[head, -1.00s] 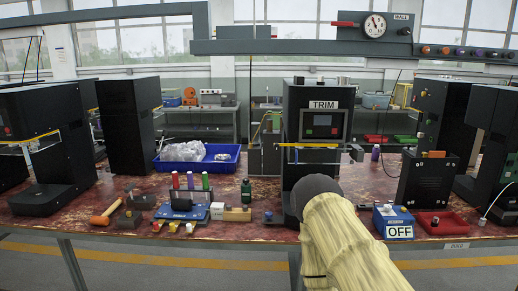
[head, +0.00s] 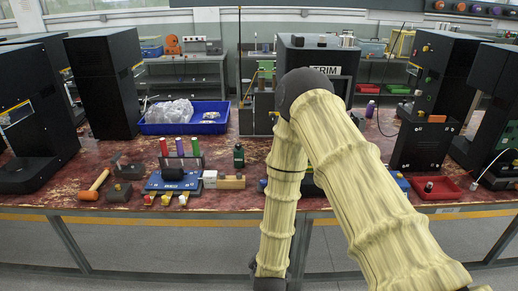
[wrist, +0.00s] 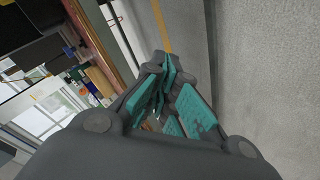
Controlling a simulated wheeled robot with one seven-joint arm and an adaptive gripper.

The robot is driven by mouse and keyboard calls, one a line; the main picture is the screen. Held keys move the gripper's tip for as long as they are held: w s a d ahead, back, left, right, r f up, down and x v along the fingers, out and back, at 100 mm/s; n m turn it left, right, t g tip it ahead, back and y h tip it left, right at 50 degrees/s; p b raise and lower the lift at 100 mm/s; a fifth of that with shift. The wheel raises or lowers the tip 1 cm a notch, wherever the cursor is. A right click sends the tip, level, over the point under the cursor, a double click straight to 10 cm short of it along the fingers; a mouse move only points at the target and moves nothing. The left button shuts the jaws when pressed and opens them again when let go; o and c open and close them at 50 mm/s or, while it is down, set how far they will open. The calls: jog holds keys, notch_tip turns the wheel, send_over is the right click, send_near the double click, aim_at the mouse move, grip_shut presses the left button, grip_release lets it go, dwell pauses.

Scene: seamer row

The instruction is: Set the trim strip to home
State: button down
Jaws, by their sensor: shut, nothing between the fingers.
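The black TRIM machine (head: 318,54) stands at the middle of the bench in the head view, its label (head: 328,71) partly covered by my sleeved arm. The arm hides most of the machine's front, so the trim strip is not visible and its setting cannot be told. My gripper (wrist: 163,82) shows in the wrist view with its teal-padded fingers shut and empty. It is in front of the bench, over the grey floor, away from the machine. The head view does not show the fingers.
Black machines (head: 103,85) stand either side. The floor in front is clear.

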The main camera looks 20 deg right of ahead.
jog(key=w+r+n+t+h+p, duration=0.25)
jog(key=w+r, duration=0.45)
jog(key=r, duration=0.6)
jog(key=w+r+n+t+h+p, duration=0.1)
jog(key=w+r+t+h+p, duration=0.15)
jog(key=w+r, duration=0.7)
jog(key=w+r+n+t+h+p, duration=0.2)
jog(key=w+r+p, duration=0.15)
jog(key=r, duration=1.25)
jog(key=w+d+p, duration=0.6)
jog(key=w+d, duration=0.2)
jog(key=shift+d+r, duration=0.15)
jog(key=shift+r, duration=0.25)
jog(key=shift+f, duration=0.1)
jog(key=shift+s+f+n+g+b, duration=0.15)
jog(key=shift+f+n+g+b, duration=0.15)
jog(key=shift+b, duration=0.25)
